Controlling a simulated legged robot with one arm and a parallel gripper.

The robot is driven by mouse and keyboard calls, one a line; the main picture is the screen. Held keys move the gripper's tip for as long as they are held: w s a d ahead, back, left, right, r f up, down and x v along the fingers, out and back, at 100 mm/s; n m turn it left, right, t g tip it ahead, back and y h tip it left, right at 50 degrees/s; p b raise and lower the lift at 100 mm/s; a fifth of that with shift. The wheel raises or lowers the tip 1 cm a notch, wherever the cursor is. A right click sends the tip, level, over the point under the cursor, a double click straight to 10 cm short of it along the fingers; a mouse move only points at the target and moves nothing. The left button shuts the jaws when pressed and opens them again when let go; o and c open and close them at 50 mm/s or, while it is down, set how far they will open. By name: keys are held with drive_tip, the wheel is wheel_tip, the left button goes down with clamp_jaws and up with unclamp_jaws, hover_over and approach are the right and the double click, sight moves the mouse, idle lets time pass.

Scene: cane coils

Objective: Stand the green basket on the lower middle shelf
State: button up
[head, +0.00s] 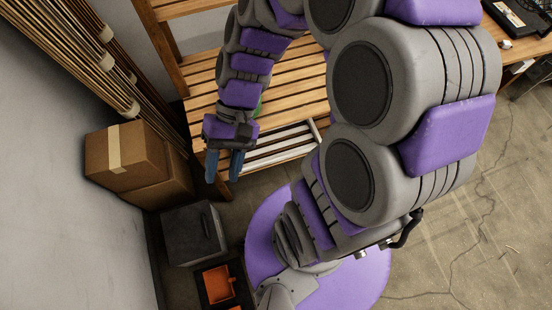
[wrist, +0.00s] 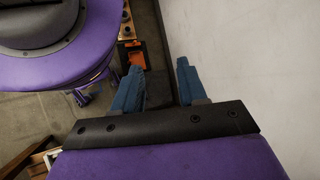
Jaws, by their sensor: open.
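My gripper (head: 224,167) points down at the front left edge of a wooden slatted shelf (head: 300,85). Its two blue fingers are apart with nothing between them, as the wrist view also shows (wrist: 159,82). A small patch of green (head: 258,107) shows just behind my arm on the slats. It may be the green basket, but my arm hides most of it, so its shape and stance cannot be told. A pale slatted surface (head: 280,146) lies just in front of the wooden slats. Which surface is the lower middle shelf is unclear. No green shows in the wrist view.
Cardboard boxes (head: 124,157) stand left of my gripper by the wall, below bundles of canes (head: 85,50). A dark grey box (head: 193,232) and a black tray with an orange item (head: 218,284) sit on the floor. Open floor (head: 470,240) lies at right.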

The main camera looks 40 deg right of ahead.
drive_tip(key=s+d+r+n+t+h, duration=0.2)
drive_tip(key=s+d+r+t+h, duration=0.1)
drive_tip(key=s+d+h, duration=0.3)
drive_tip(key=shift+s+d+h, duration=0.25)
drive_tip(key=shift+d+h, duration=0.35)
drive_tip(key=shift+d, duration=0.7)
